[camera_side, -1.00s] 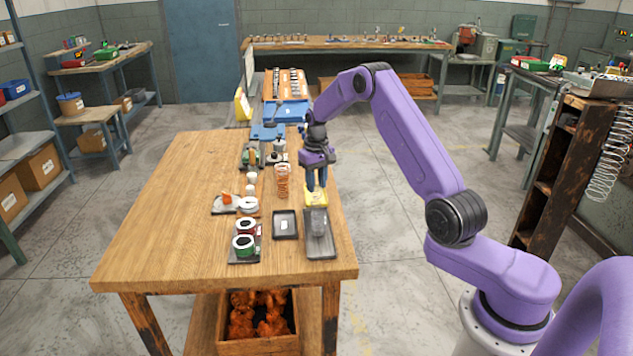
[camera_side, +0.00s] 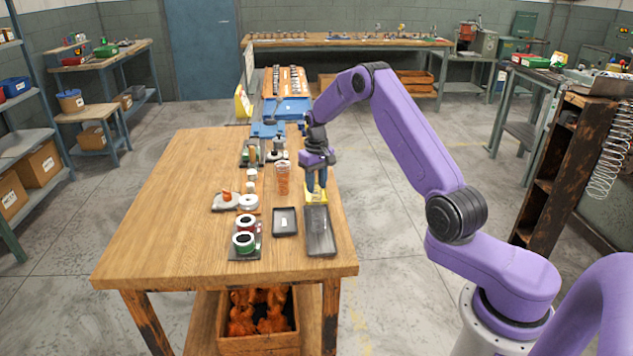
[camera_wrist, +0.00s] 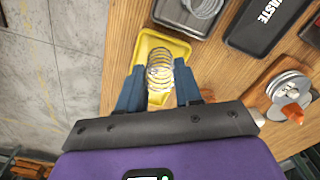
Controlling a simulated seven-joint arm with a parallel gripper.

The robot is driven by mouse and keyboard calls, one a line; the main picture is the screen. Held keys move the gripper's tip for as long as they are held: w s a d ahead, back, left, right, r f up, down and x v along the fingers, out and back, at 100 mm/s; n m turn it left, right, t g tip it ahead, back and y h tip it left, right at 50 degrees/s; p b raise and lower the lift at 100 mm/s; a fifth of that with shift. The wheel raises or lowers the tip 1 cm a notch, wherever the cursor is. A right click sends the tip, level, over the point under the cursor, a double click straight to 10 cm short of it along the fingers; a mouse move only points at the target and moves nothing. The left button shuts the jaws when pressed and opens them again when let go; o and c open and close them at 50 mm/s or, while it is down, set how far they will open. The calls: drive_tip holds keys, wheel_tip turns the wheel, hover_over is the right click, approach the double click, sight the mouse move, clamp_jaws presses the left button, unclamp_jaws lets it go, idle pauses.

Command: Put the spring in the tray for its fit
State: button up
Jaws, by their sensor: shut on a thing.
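My gripper (camera_wrist: 159,88) is shut on a silvery wire spring (camera_wrist: 160,68), with one blue finger on each side of its coils. In the wrist view the spring overlaps a yellow tray (camera_wrist: 150,44); I cannot tell whether it touches the tray floor. In the side view my gripper (camera_side: 316,194) is over the yellow tray (camera_side: 315,201) at the table's right side, and the spring is too small to make out. A grey tray (camera_side: 320,242) lies in front of the yellow one. In the wrist view, a wire coil shows in the tray (camera_wrist: 171,16) beside the yellow one.
A black tray (camera_side: 284,231), marked WASTE in the wrist view (camera_wrist: 255,37), lies left of the grey tray. An orange coil (camera_side: 283,179) stands left of my gripper. The table's left side (camera_side: 170,215) is clear.

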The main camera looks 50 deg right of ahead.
drive_tip(key=shift+f, duration=0.25)
idle(0.3)
drive_tip(key=o, duration=1.2)
drive_tip(key=shift+r, duration=0.1)
drive_tip(key=shift+r, duration=4.45)
